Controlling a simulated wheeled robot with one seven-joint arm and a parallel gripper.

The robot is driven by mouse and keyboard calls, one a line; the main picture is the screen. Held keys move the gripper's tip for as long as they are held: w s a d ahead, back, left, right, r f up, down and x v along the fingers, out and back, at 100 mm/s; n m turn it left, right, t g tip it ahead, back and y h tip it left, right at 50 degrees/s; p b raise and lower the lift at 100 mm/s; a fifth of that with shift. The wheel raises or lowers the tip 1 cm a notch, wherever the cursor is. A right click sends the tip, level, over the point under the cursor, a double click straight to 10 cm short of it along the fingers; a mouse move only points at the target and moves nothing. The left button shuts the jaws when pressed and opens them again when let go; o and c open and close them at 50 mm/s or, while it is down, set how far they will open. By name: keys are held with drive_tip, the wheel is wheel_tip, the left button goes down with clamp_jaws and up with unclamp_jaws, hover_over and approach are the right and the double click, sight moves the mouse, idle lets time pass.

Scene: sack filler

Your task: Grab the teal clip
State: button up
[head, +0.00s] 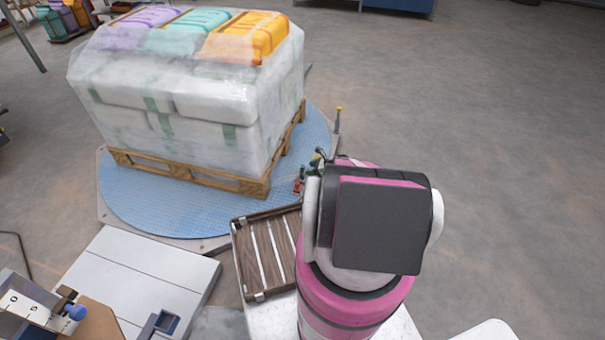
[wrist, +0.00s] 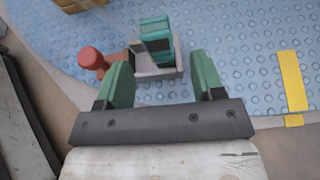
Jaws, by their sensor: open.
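In the wrist view, the teal clip (wrist: 157,42) stands upright on a small grey base (wrist: 150,71) above the blue plate. My gripper (wrist: 162,66) has two green fingers, spread apart and empty. The clip lies ahead of the gap between the fingertips, with the left and right fingers to either side of the line to it. I see no contact between the fingers and the clip. In the head view my arm hides most of this spot, and I cannot make out the clip there.
A red knob (wrist: 92,60) stands just left of the clip. A yellow strip (wrist: 291,82) marks the plate at right. In the head view, a wrapped pallet of sacks (head: 190,110) stands on the blue turntable (head: 150,205). A slatted brown tray (head: 240,262) lies left of my arm.

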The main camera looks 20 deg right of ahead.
sight(304, 169)
drive_tip(key=shift+r+x, duration=0.15)
drive_tip(key=shift+x, duration=1.25)
drive_tip(key=shift+r+x, duration=0.15)
drive_tip(key=shift+x, duration=1.2)
drive_tip(key=shift+a, duration=0.15)
drive_tip(key=c, duration=1)
